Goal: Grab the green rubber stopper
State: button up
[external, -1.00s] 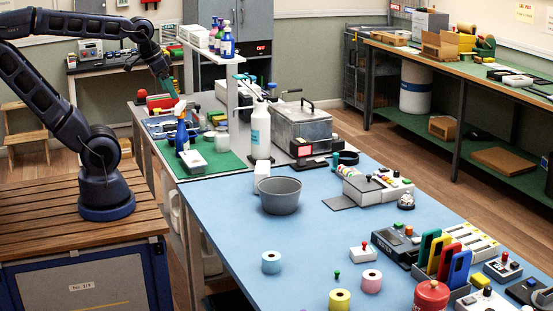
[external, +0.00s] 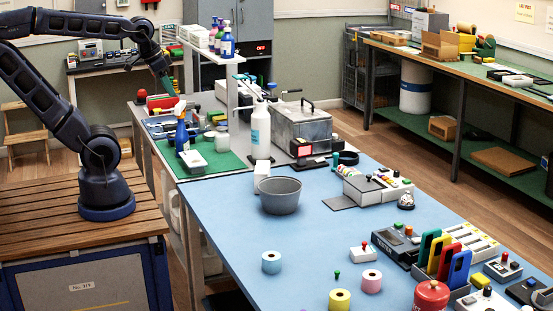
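A small green piece (external: 337,274) stands on the blue mat (external: 225,225) near the front, between the blue-and-white roll and the pink roll. It may be the green rubber stopper, but it is too small to be sure. My gripper (external: 168,86) is far from it, at the upper left over the far end of the workbench. It points down, with a teal-green part at its tip. I cannot tell whether that part is a finger or a held thing, nor whether the gripper is open.
A blue-and-white roll (external: 271,262), a pink roll (external: 371,281) and a yellow roll (external: 340,299) stand around the green piece. A white box with a red button (external: 362,253) is behind it. A grey bucket (external: 280,196) and a white spray bottle (external: 261,130) stand farther back.

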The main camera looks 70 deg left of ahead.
jog(key=w+d+r+m+g, duration=0.1)
jog(key=w+d+m, duration=0.1)
jog(key=w+d, duration=0.45)
jog(key=w+d+r+m, duration=0.1)
jog(key=w+d+m, duration=0.2)
jog(key=w, duration=0.6)
jog(key=w+d+f+m+g, duration=0.1)
jog(key=w+d+f+m, duration=0.1)
jog(key=w+d, duration=0.5)
jog(key=w+d+f+m+g, duration=0.1)
jog(key=w+d+f+m, duration=0.2)
jog(key=d, duration=0.6)
jog(key=m+g, duration=0.2)
jog(key=m, duration=0.5)
send_over(337, 271)
notch_tip(337, 271, down, 26)
jog(key=r, duration=0.1)
jog(key=f, duration=0.5)
jog(key=shift+s, duration=0.2)
jog(key=shift+w+d+f, duration=0.1)
jog(key=shift+f, duration=1.3)
jog(key=shift+w+f, duration=0.1)
jog(key=shift+f, duration=1.3)
jog(key=shift+c, duration=0.2)
